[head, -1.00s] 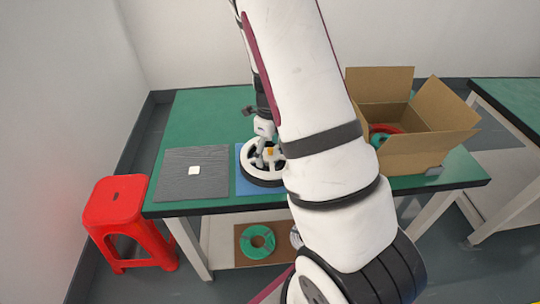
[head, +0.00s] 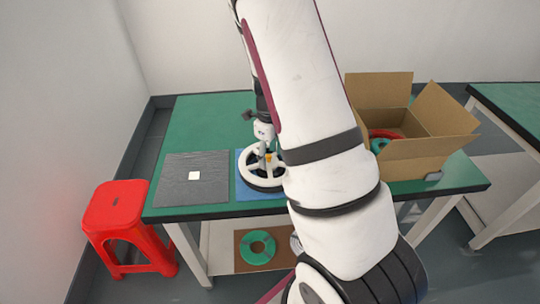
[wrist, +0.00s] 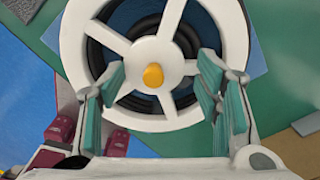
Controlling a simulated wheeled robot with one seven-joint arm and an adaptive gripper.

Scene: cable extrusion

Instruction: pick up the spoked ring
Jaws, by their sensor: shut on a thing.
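The spoked ring (head: 250,178) is a white wheel with thick spokes and an orange hub piece. It is above a blue mat on the green table, with a dark round part beneath it. In the wrist view the ring (wrist: 83,20) fills the upper middle. My gripper (head: 263,152) points down at the ring's middle. In the wrist view my gripper (wrist: 158,75) has its teal-padded fingers inside the rim, on either side of the hub, and is shut on the ring. I cannot tell whether the ring is clear of what lies beneath.
A grey mat (head: 180,190) with a white square (head: 194,176) lies left of the blue mat (head: 242,188). An open cardboard box (head: 425,158) with red and green rings stands right. A red stool (head: 116,205) stands by the table (head: 200,125); a green reel (head: 257,247) is on the shelf below.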

